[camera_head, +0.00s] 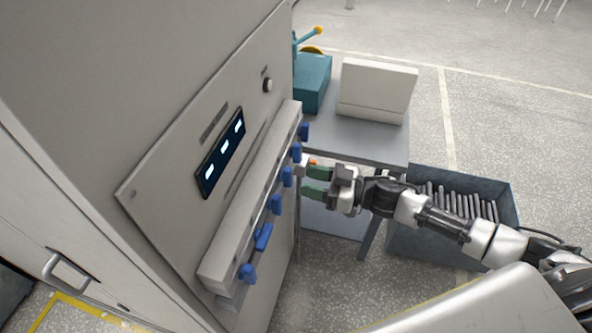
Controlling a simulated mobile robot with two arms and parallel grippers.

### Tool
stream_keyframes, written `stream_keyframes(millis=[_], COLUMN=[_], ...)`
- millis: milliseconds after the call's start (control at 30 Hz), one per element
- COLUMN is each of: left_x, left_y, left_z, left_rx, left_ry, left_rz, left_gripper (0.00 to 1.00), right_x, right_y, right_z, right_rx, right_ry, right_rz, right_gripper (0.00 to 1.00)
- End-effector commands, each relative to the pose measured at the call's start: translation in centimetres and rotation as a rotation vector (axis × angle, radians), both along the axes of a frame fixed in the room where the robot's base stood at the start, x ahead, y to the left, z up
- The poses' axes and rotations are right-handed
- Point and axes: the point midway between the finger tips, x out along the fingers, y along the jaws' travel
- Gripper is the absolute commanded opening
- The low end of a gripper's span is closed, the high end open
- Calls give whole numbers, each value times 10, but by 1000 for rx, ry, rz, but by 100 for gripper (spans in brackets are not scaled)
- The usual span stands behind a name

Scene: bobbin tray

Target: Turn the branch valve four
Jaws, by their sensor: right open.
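A row of several blue valve handles runs along a pale manifold bar (222,262) on the front of a grey cabinet. One blue handle (263,237), second from the near end, looks turned differently from its neighbours. No numbers are readable, so I cannot tell which one is branch valve four. My right gripper (305,181) reaches in from the right with its green-tipped fingers apart and empty. It points at the blue handle (287,176) third from the far end, just right of it; whether it touches is unclear. My left gripper is out of view.
The cabinet panel has a dark display (221,152) and a round knob (268,85). Behind is a grey table (366,143) with a teal box (312,82) and a white box (376,91). A blue-grey crate (412,245) of rods stands below my right arm.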

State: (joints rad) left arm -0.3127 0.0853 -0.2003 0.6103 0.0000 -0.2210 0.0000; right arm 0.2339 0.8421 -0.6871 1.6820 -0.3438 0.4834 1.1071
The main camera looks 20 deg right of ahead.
Motion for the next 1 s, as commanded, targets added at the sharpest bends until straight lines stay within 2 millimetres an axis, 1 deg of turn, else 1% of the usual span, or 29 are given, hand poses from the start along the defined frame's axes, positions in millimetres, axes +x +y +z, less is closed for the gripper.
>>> stream_keyframes(millis=[33,100,200,333,600,633,667,900,933,1000], left_x=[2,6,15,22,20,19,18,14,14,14], left_y=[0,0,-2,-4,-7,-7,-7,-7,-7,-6], left_z=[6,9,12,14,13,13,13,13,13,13], left_rx=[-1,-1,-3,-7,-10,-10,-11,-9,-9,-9], left_ry=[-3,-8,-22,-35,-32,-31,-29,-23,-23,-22], left_rz=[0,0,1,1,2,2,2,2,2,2], left_gripper=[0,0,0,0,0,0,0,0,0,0], right_x=[6,12,18,22,23,23,23,23,23,23], right_y=[9,17,26,33,34,34,34,33,33,33], right_z=[4,3,2,0,0,0,0,0,0,0], right_rx=[2,2,2,-1,-1,-1,-1,-1,-1,-2], right_ry=[-2,-1,-1,0,0,0,0,0,0,-1], right_rz=[0,0,-1,-1,-1,-1,-1,-1,-1,-1], right_gripper=[45,45,45,45,45,43,39,2,0,0])
